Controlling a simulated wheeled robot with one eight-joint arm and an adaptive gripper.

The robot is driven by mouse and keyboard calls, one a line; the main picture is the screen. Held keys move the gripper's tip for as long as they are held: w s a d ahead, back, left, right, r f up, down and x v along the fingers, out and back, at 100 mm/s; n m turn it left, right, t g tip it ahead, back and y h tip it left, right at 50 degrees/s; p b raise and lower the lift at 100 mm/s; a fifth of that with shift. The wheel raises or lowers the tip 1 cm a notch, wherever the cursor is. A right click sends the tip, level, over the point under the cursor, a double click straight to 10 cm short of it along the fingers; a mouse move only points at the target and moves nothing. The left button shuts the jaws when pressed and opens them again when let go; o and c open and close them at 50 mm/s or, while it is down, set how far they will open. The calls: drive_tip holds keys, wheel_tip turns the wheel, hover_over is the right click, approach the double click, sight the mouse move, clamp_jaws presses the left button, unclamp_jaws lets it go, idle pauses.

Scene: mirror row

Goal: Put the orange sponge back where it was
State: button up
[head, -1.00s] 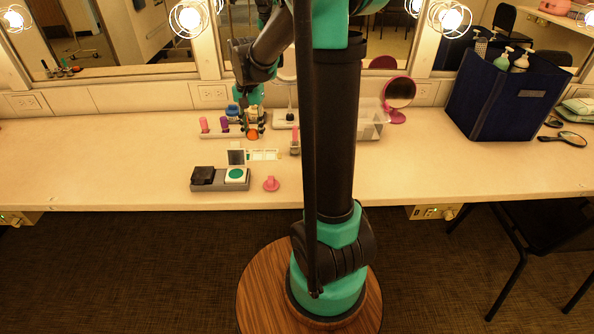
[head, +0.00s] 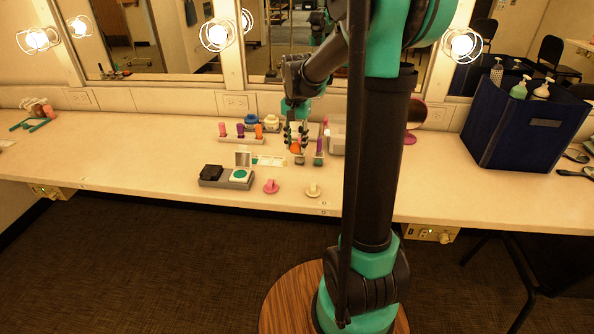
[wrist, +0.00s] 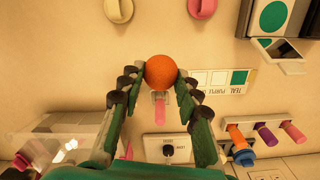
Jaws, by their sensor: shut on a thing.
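The orange sponge (wrist: 161,72) is round and sits between the two fingertips of my gripper (wrist: 158,80) in the wrist view. Both dark green fingers touch its sides. In the head view my gripper (head: 297,138) hangs over the counter with the sponge (head: 295,147) low between its fingers, right of the rail of tubes. A cream puff-like piece (head: 313,190) and a pink one (head: 270,186) stand near the counter's front edge. I cannot tell whether the sponge touches anything below it.
A rail with pink, purple and orange tubes (head: 240,138) stands left of my gripper. A grey tray with a black box and a teal compact (head: 226,181) lies in front. A labelled swatch card (wrist: 220,80) lies nearby. A blue caddy (head: 525,130) stands at right.

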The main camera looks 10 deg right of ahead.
sight(296, 177)
wheel_tip(296, 177, down, 11)
drive_tip(key=shift+r, duration=0.1)
idle(0.3)
drive_tip(key=o, duration=1.2)
wheel_tip(296, 177, up, 12)
drive_tip(key=shift+f, duration=0.15)
drive_tip(key=s+d+f+n+t, duration=0.2)
drive_tip(key=s+f, duration=0.3)
drive_tip(key=s, duration=0.6)
drive_tip(key=s+d+f+n+t, duration=0.1)
drive_tip(key=s+f+n, duration=0.3)
drive_tip(key=s, duration=0.7)
drive_tip(key=shift+d+f+n+t, duration=0.3)
drive_tip(key=shift+d+f+t, duration=0.1)
drive_tip(key=shift+f+t, duration=0.25)
drive_tip(key=shift+s+r, duration=0.1)
